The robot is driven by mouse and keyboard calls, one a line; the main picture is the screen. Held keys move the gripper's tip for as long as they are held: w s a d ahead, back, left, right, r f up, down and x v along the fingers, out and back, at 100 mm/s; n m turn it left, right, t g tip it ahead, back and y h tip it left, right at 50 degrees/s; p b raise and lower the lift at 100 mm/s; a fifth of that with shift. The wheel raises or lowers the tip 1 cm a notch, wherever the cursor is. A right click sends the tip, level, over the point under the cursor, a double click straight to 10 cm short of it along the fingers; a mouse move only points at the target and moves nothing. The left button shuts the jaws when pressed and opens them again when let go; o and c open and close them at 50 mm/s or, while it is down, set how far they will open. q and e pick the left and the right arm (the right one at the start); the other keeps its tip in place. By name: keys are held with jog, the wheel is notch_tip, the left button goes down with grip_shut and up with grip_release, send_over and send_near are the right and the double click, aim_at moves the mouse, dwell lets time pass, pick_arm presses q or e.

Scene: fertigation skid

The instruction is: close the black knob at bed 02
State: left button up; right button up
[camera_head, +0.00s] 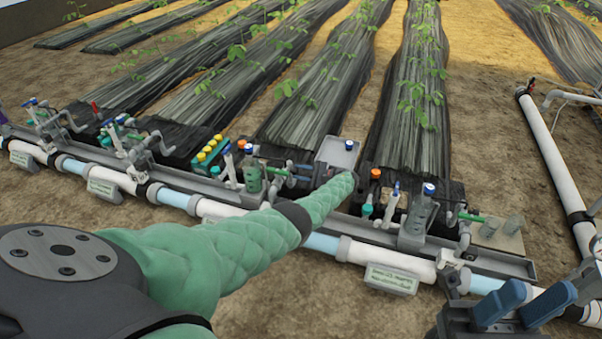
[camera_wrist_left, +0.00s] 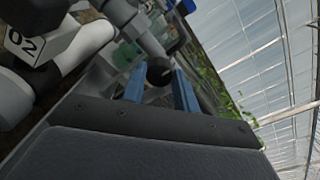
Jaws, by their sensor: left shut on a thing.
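The black knob (camera_wrist_left: 159,72) shows in the left wrist view between the two blue fingers of my left gripper (camera_wrist_left: 160,80). The gripper is shut on it. A white plate marked 02 (camera_wrist_left: 30,45) is at the upper left of that view. In the head view my left gripper (camera_head: 298,168) is small and dark at the end of the green-sleeved arm, among the fittings at the middle valve group. The knob cannot be made out there. My right gripper (camera_head: 522,304) is at the lower right, its blue fingers apart and empty.
A long grey tray (camera_head: 505,264) carries several valve groups, with white and pale blue pipe (camera_head: 405,262) along its front. A light grey box (camera_head: 337,152) stands just behind my left gripper. Covered plant beds (camera_head: 412,110) run away behind. Bare soil lies in front.

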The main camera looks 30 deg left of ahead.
pick_arm(q)
jog(key=o, duration=1)
jog(key=shift+d, duration=0.1)
jog(key=shift+b+v, duration=0.5)
jog(key=shift+v, duration=3.35)
jog(key=shift+f, duration=0.1)
